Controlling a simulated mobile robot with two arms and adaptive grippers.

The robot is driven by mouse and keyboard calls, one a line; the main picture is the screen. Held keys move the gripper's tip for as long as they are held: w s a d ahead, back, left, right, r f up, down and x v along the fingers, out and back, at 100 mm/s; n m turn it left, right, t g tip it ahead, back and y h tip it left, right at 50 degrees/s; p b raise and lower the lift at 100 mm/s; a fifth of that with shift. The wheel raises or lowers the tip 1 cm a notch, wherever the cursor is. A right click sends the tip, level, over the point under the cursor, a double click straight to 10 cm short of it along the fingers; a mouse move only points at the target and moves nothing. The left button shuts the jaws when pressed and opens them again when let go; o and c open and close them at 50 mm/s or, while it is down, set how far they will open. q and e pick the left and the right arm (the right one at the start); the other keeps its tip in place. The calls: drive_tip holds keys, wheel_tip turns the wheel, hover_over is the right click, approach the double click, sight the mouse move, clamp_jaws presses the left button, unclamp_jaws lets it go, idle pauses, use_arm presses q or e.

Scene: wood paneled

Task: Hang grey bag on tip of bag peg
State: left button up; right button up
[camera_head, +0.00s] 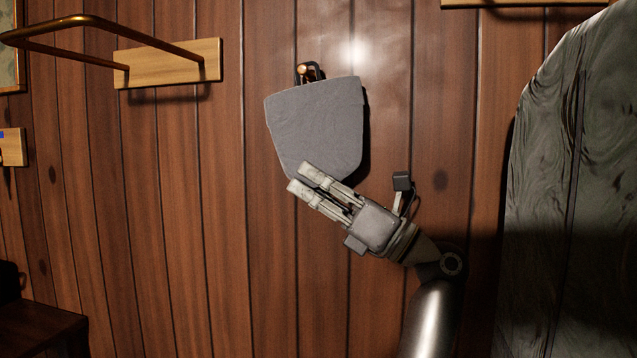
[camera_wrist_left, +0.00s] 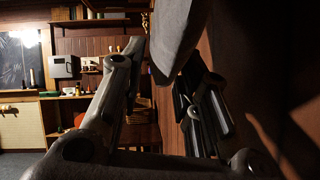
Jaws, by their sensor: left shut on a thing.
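The grey bag (camera_head: 316,125) is in front of the wood-paneled wall, wide end up, in the middle of the head view. The bag peg (camera_head: 302,69) shows at its top edge, with a small dark strap loop (camera_head: 314,70) beside or around it; I cannot tell which. My left gripper (camera_head: 299,177) is at the bag's lower edge, shut on it. In the left wrist view, the bag (camera_wrist_left: 178,40) comes down between the fingers from the top. My right gripper is not in view.
A copper-coloured rail on a wooden plate (camera_head: 170,63) sticks out at upper left. A large grey-green swirled panel (camera_head: 570,190) stands at right. The wall below left of the bag is clear. Shelves (camera_wrist_left: 95,22) and a counter show farther off in the wrist view.

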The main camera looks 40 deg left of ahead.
use_arm(q)
drive_tip(key=shift+f, duration=0.1)
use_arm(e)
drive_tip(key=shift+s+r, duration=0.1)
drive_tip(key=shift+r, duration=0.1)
use_arm(q)
drive_tip(key=o, duration=1.1)
drive_tip(key=shift+d+f, duration=0.1)
drive_tip(key=v, duration=0.7)
drive_tip(key=shift+w+d+f, duration=0.1)
drive_tip(key=shift+d+f, duration=0.1)
drive_tip(key=shift+d, duration=0.15)
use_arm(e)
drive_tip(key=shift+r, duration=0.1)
